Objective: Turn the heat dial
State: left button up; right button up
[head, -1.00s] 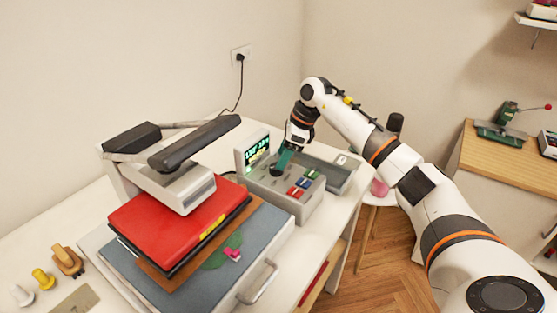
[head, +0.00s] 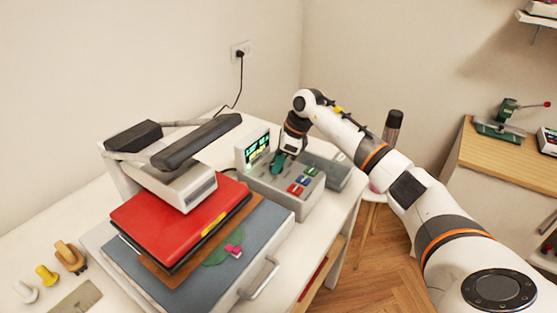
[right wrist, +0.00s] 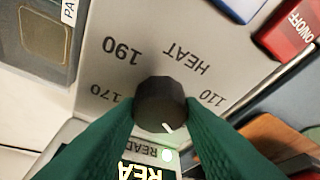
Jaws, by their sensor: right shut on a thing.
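The heat dial (right wrist: 160,103) is a dark round knob on a grey control box (head: 312,207). The printed word HEAT and the numbers 190, 170 and 110 surround it in the right wrist view. Its white pointer mark faces the lower right of that view, towards the word READ. My right gripper (head: 277,165) reaches down onto the box's top. Its green fingers are shut on the dial, one on each side, as the right wrist view (right wrist: 160,110) shows. In the head view the fingers hide most of the dial. My left gripper is out of view.
A lit green display (head: 257,146) stands at the box's back. Red, blue and green buttons (head: 302,181) lie beside the dial.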

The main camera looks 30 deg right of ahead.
jog(key=m, duration=0.2)
jog(key=shift+s+m+t+h, duration=0.1)
jog(key=shift+m+t+h, duration=0.2)
jog(key=m+t+h, duration=0.1)
jog(key=m, duration=0.2)
jog(key=shift+a+m+b, duration=0.15)
jog(key=shift+m+b, duration=0.15)
jog(key=m+h+b, duration=0.1)
jog(key=m+h, duration=0.1)
jog(key=m, duration=0.3)
jog(key=shift+a, duration=0.1)
jog(key=shift+r+m, duration=0.1)
jog(key=shift+m, duration=0.3)
jog(key=o, duration=1)
